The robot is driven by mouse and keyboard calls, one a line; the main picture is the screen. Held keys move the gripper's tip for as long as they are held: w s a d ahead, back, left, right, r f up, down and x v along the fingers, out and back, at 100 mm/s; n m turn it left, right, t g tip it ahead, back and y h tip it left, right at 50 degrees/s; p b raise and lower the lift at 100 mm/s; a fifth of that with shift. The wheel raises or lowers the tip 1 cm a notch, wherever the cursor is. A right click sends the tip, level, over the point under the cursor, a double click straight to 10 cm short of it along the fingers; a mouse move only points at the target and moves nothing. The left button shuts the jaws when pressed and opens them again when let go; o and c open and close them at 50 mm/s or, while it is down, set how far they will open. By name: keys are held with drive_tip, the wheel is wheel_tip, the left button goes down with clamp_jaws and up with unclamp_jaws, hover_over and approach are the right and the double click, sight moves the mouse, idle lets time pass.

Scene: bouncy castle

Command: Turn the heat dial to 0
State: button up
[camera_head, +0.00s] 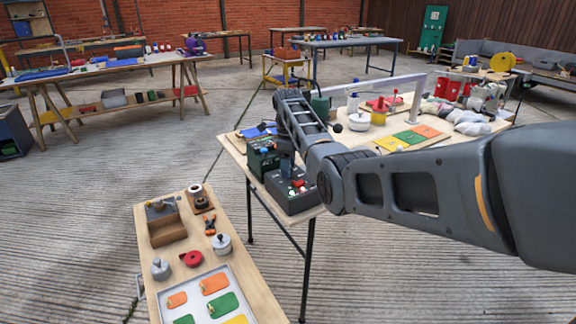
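A dark grey control box (282,203) sits at the near left corner of the work table (322,207). Its top carries small red, green and white parts. No heat dial or number marks can be made out at this size, and my arm covers part of the box's right side. A dark green box (258,163) stands just behind it. My arm reaches in from the right and bends over the table. My gripper (286,168) appears to point down over the back of the control box. Its fingers are too small and dark to read, and contact is unclear.
The same table holds a white pot (359,122), a yellow cup (378,116), colored panels (408,138) and pale bags (465,118). A low bench (150,270) with tools and a tray stands at the front left. Concrete floor is open at left.

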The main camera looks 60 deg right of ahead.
drive_tip(key=c, duration=0.9)
